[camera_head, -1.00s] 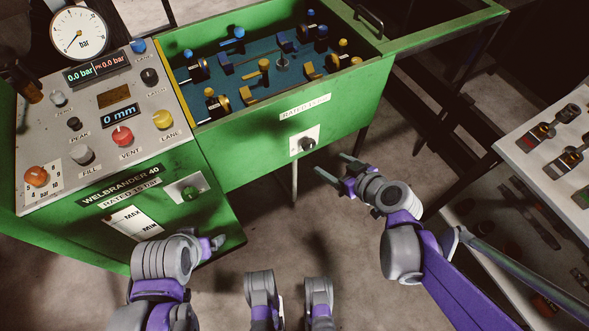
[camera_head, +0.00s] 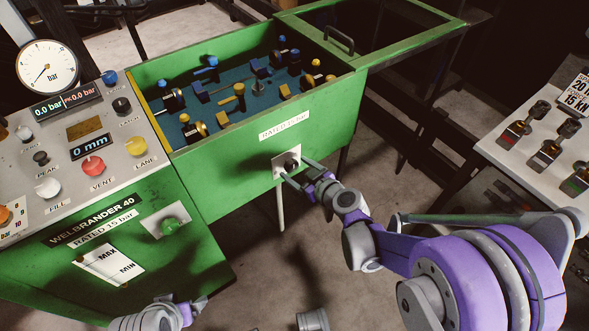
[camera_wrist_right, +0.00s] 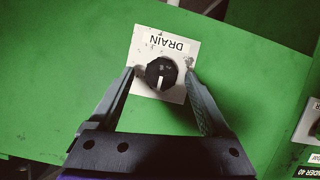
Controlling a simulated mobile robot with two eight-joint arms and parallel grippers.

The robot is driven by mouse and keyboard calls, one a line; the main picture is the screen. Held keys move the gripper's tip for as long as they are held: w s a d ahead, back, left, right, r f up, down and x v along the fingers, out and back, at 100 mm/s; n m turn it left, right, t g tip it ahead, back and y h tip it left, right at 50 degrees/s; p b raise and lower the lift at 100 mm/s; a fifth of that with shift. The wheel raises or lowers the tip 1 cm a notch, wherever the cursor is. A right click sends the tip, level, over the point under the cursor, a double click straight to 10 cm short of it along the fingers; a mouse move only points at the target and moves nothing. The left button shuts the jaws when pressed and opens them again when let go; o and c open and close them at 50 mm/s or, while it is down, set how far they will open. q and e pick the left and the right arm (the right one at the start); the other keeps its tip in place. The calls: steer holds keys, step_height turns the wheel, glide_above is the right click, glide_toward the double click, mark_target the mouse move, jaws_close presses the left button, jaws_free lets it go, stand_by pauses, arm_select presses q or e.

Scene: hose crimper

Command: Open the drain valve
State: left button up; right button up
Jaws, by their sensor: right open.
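The drain valve is a black round knob (camera_head: 291,164) on a white plate on the green tank's front wall. In the right wrist view the knob (camera_wrist_right: 161,73) has a pale pointer line pointing down, and its plate (camera_wrist_right: 177,49) reads DRAIN. My right gripper (camera_head: 296,170) is open. Its two fingers stand on either side of the knob; in the right wrist view the fingertips (camera_wrist_right: 161,72) show at the plate's left and right edges, and I cannot tell whether they touch it. My left gripper (camera_head: 192,309) is low in the head view, away from the knob; its jaws are unclear.
The green tank (camera_head: 225,182) holds several blue and yellow fittings. A control panel (camera_head: 60,150) with a gauge and knobs stands at left, with a green knob (camera_head: 170,225) below it. A white table (camera_head: 490,145) with fittings is at right.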

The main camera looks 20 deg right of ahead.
steer(key=shift+w+a+f, duration=0.2)
steer(key=shift+w+f, duration=0.05)
steer(key=shift+w, duration=0.25)
jaws_close()
